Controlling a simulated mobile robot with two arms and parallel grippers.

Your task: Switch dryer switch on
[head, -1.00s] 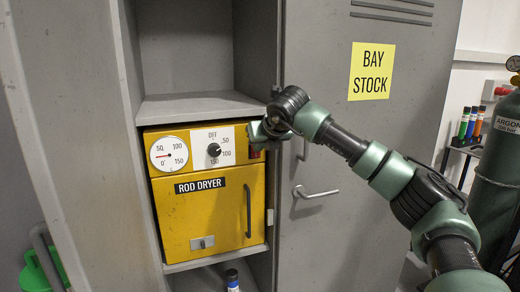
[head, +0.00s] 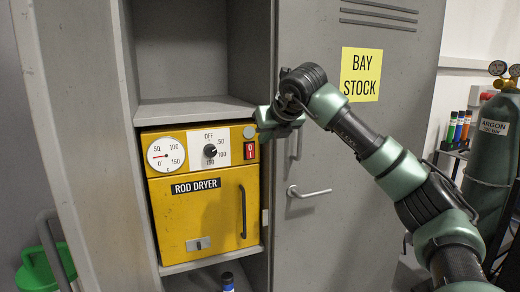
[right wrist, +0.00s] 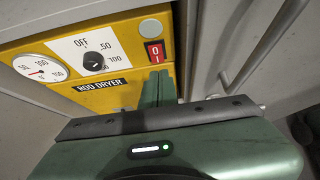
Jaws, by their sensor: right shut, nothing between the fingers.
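The yellow rod dryer (head: 200,215) sits in the grey locker. Its red rocker switch (head: 250,151), marked 0 and 1, is at the upper right of the dryer's front. It also shows unobstructed in the right wrist view (right wrist: 154,52). I cannot tell which way the rocker is tilted. My right gripper (head: 264,124) is shut and empty, above and to the right of the switch in the head view. In the right wrist view its fingertips (right wrist: 160,74) appear just below the switch; contact is not visible. My left gripper is not in view.
The dryer has a dial knob (head: 210,151), a round gauge (head: 166,154), a grey round button or lamp (head: 250,132) and a door handle (head: 243,212). The locker door (head: 350,150) stands open at right, with a handle (head: 309,192). An argon cylinder (head: 490,150) stands far right.

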